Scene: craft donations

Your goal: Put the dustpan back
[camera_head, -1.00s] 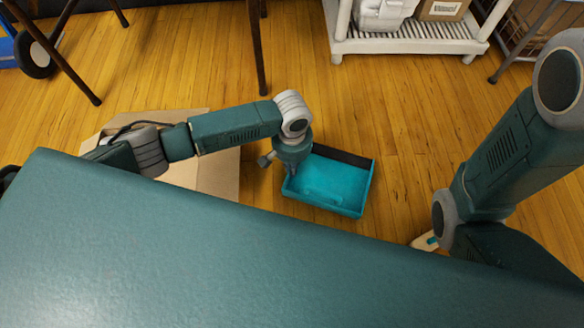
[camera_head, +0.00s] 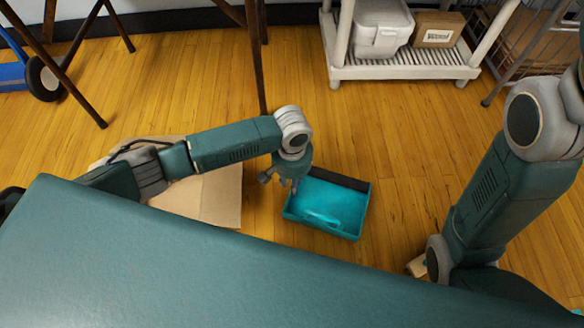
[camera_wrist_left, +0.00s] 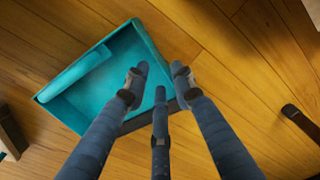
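The teal dustpan (camera_head: 345,213) appears to lie on the wooden floor, with a dark lip along its far edge and a rounded handle-like part near its front. In the left wrist view the dustpan (camera_wrist_left: 125,60) fills the upper left, partly behind the fingers. My left gripper (camera_head: 290,184) is at the dustpan's left side. In the wrist view my left gripper (camera_wrist_left: 159,82) has its fingers apart over the dustpan's edge, with nothing visibly clamped between them. Contact cannot be told.
An open cardboard box (camera_head: 215,205) sits behind my left forearm. A white slatted shelf (camera_head: 400,70) carries a white bin (camera_head: 380,30) and a small box (camera_head: 437,30). Dark furniture legs stand at the upper left. Floor beyond the dustpan is clear.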

